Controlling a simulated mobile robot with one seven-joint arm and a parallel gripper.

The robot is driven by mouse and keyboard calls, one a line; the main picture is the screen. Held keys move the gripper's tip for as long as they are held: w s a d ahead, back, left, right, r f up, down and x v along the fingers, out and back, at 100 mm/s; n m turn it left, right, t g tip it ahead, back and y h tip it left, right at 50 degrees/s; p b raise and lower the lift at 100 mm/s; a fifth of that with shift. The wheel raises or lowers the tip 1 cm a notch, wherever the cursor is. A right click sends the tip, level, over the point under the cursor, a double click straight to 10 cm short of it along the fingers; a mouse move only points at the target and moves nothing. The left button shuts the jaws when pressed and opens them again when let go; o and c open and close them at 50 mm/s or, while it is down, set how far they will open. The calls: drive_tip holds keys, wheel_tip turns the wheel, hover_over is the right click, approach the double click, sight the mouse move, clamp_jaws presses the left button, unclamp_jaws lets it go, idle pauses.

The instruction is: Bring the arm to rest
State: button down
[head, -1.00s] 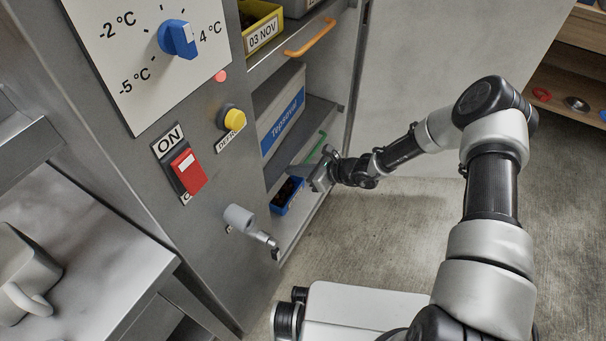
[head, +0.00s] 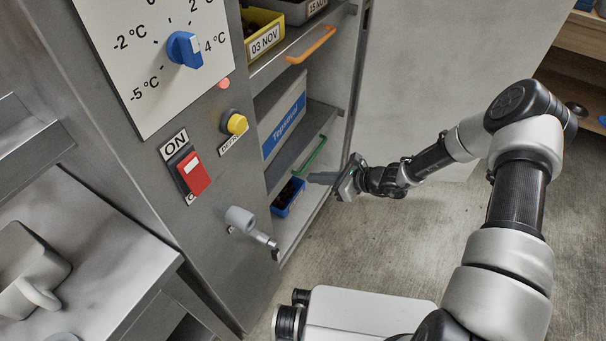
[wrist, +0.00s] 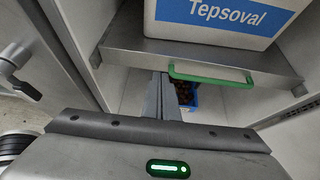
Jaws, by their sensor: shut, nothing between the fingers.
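My gripper (head: 322,178) is at the end of my arm, in front of the lower part of the open cabinet in the head view. Its fingers are together and empty, and point left toward the cabinet opening. In the wrist view the shut fingers (wrist: 160,97) reach up from the gripper body. They overlap part of the view of a small blue crate (wrist: 187,95) with dark contents. In the head view this blue crate (head: 280,210) stands on the cabinet's lowest level, and my gripper is apart from it.
A shelf with a green handle (head: 314,155) is just above the blue crate. A white box labelled Tepsoval (head: 284,120) stands on it. Higher is an orange handle (head: 310,45) and a yellow crate (head: 263,38). A grey lever (head: 250,225) sticks out of the cabinet front. Floor to the right is clear.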

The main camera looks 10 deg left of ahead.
drive_tip(key=p+v, duration=0.1)
drive_tip(key=v, duration=0.4)
drive_tip(key=shift+s+d+r, duration=0.1)
drive_tip(key=shift+d+r, duration=0.05)
drive_tip(key=shift+d, duration=0.2)
